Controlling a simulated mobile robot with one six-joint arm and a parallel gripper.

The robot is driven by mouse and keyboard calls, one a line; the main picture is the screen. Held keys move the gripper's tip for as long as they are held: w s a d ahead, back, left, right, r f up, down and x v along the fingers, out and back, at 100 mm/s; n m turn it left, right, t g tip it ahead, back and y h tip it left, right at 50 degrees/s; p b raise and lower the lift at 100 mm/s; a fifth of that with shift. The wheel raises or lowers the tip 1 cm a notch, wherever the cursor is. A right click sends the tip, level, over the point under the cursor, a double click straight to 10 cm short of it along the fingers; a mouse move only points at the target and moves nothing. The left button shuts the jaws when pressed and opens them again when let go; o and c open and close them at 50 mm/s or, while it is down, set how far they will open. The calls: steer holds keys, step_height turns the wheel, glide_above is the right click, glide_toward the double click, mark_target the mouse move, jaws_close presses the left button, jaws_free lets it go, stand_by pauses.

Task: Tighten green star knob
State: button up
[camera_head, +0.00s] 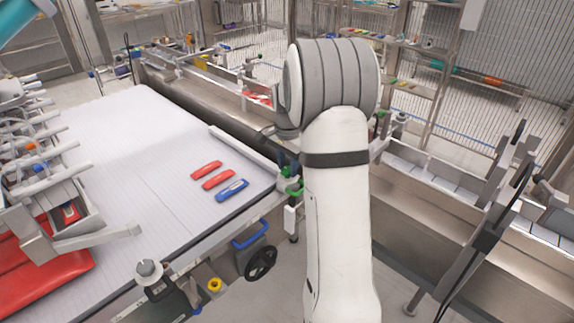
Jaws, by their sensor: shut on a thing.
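My white and grey arm rises through the middle of the head view, and my gripper is not visible; the arm may hide it. Small green parts (293,189) show at the conveyor corner, just left of my arm. One may be the green star knob, but its shape is too small to tell. Another green part (379,121) shows just right of my arm, on the machine behind. I cannot see contact between my gripper and any knob.
The white conveyor (150,150) carries two red packs (207,170) and a blue one (232,190). A black handwheel (261,263), a blue handle (250,235) and a yellow knob (215,284) sit along its near side. Metal rails and trays (450,190) run at right.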

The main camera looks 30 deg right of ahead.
mark_target(288, 169)
stand_by(0.4)
steer(key=o, duration=1)
steer(key=shift+c, duration=0.2)
step_height(288, 169, up, 7)
steer(key=shift+f, duration=0.1)
steer(key=shift+r, duration=0.5)
steer(key=s+a+r+n+t, duration=0.1)
steer(key=s+a+r+n, duration=0.15)
steer(key=s+a, duration=0.25)
steer(key=s+a+r+n, duration=0.1)
steer(key=s+a+n, duration=0.3)
steer(key=s, duration=0.2)
steer(key=s+a+f+n+t, duration=0.1)
steer(key=s+a+f+n, duration=0.1)
steer(key=s, duration=0.5)
steer(key=s+a+f+n, duration=0.1)
steer(key=s+a+n, duration=0.4)
steer(key=s, duration=0.3)
steer(key=shift+s+a+f+n+t, duration=0.15)
steer(key=shift+a+f+n+t, duration=0.05)
steer(key=shift+f+n+t, duration=0.2)
